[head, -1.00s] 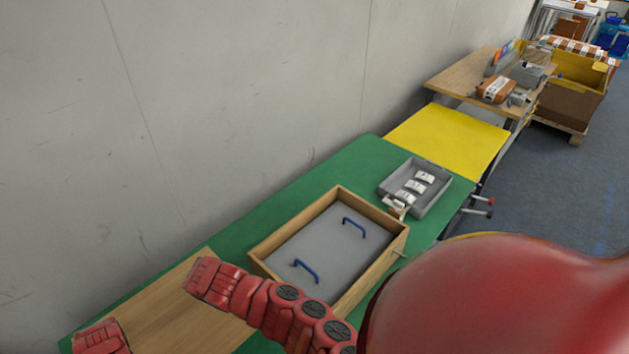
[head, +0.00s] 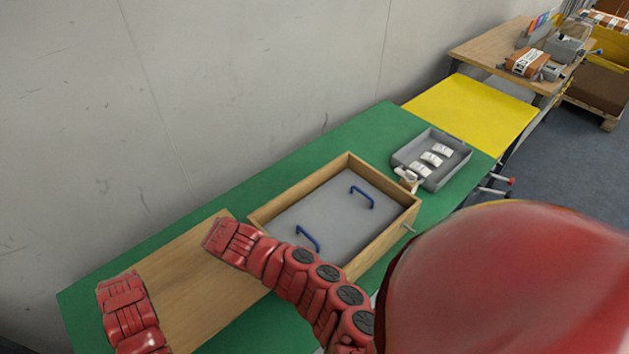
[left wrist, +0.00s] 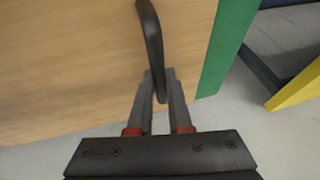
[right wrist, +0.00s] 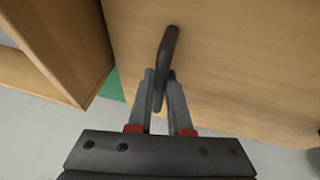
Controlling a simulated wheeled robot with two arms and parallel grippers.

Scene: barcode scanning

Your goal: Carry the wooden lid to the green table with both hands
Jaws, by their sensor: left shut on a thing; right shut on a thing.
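The wooden lid (head: 190,285) is a flat light-wood board over the left part of the green table (head: 92,297). I cannot tell whether it rests on the table or is just above it. In the left wrist view my left gripper (left wrist: 160,85) is shut on one dark handle (left wrist: 151,35) of the lid. In the right wrist view my right gripper (right wrist: 160,88) is shut on the other dark handle (right wrist: 168,45). In the head view my red arms reach over the lid, and the handles and fingertips are hidden.
An open wooden box (head: 385,235) with a grey panel and two blue handles (head: 307,239) stands just right of the lid. A grey tray (head: 462,165) with several white items lies beyond it. A yellow table (head: 470,110) adjoins. A wall runs behind.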

